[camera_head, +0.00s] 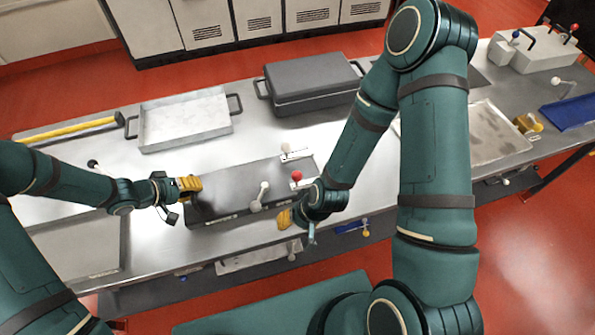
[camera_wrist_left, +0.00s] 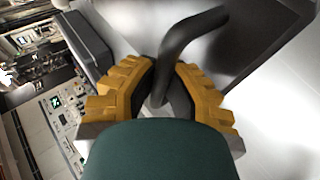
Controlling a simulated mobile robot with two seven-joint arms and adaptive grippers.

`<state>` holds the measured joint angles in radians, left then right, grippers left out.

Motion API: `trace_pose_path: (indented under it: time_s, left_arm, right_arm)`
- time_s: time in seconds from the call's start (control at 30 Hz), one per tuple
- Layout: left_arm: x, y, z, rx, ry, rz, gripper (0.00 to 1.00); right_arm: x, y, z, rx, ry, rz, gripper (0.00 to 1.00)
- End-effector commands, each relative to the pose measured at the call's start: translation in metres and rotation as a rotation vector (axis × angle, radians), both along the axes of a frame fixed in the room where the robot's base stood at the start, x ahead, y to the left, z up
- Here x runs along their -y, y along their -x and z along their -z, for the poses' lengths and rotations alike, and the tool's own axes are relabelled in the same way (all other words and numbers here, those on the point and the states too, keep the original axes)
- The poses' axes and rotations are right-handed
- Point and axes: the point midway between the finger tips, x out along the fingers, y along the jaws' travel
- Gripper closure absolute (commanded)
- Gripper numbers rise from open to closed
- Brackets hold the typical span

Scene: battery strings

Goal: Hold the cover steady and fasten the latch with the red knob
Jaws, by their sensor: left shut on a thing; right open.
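The cover (camera_head: 232,189) is a dark grey, flat-topped box lid lying on the grey workbench. A latch with a red knob (camera_head: 297,176) sits at its right end. My left gripper (camera_head: 188,184) is at the cover's left end. In the left wrist view its yellow fingers (camera_wrist_left: 164,82) are shut on a dark bent handle (camera_wrist_left: 188,37). My right gripper (camera_head: 286,218) is open, just in front of the cover's right end, below the red knob and apart from it. Its fingers are partly hidden by the wrist.
A second latch with a beige knob (camera_head: 287,147) is at the back right, and a grey lever (camera_head: 262,192) stands at the front. Behind are a pale tray (camera_head: 184,142) and a dark lidded case (camera_head: 315,78). A shallow tray (camera_head: 500,133) lies right.

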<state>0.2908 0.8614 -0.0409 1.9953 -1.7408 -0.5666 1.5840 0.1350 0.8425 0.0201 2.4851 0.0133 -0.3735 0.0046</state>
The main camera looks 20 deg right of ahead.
Motion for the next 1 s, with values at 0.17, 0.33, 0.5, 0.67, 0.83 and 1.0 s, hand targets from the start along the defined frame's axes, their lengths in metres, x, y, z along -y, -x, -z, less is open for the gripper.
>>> trace_pose_path:
  time_s: [0.17,0.33,0.5,0.67,0.83,1.0]
  left_arm:
    - [-0.0003,-0.0003,0.0008,0.001,-0.001,0.0,1.0]
    - [-0.0008,0.0004,0.0031,-0.001,-0.003,0.001,1.0]
    - [-0.0016,0.0007,0.0044,-0.002,-0.004,-0.001,1.0]
    - [-0.0016,0.0006,0.0043,-0.002,-0.004,-0.002,1.0]
    - [-0.001,0.0001,0.0034,0.0,-0.003,0.0,1.0]
    - [-0.0005,-0.0001,0.003,0.0,-0.002,0.0,1.0]
  right_arm:
    - [0.0,0.0,-0.0037,0.0,0.0,0.0,0.53]
    - [0.0,0.0,-0.0056,0.0,0.0,0.0,0.53]
    - [0.0,0.0,-0.0055,0.0,0.0,0.0,0.53]
    - [0.0,0.0,-0.0054,0.0,0.0,0.0,0.53]
    - [0.0,0.0,-0.0055,0.0,0.0,0.0,0.53]
    - [0.0,0.0,-0.0055,0.0,0.0,0.0,0.53]
